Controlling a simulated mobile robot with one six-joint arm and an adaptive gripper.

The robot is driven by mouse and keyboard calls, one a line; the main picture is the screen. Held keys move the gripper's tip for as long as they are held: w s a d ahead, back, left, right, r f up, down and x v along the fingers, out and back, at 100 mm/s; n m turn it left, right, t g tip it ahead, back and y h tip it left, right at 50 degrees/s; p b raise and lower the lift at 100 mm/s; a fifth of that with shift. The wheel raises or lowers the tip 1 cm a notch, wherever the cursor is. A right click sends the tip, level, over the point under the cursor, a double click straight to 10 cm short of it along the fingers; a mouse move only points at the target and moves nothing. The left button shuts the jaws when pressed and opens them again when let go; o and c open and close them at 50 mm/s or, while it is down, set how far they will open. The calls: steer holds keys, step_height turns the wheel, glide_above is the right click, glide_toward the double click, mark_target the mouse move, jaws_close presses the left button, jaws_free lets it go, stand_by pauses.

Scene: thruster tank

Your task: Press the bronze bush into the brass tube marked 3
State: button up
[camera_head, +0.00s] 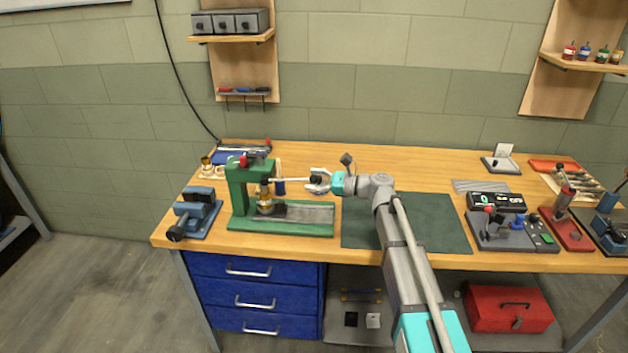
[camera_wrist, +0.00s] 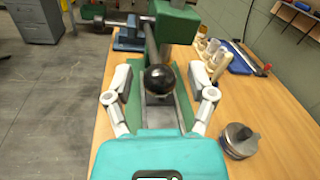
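A green press (camera_head: 239,197) stands at the left of the bench, with a thin lever ending in a black ball knob (camera_wrist: 159,79). A brass-coloured piece (camera_head: 265,203) stands upright under the press ram; I cannot tell tube from bush there, and no number is legible. My gripper (camera_head: 318,182) is at the end of the lever. In the wrist view my gripper (camera_wrist: 161,88) is open, with a finger on each side of the knob and visible gaps between.
Pale and brass-coloured cylinders (camera_head: 206,168) stand behind the press. A blue vise (camera_head: 197,213) is to its left. A round metal piece (camera_wrist: 239,140) lies right of my gripper in the wrist view. A dark green mat (camera_head: 435,225) is clear on its right part.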

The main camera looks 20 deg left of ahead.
jaws_close()
steer(key=shift+a+r, duration=0.15)
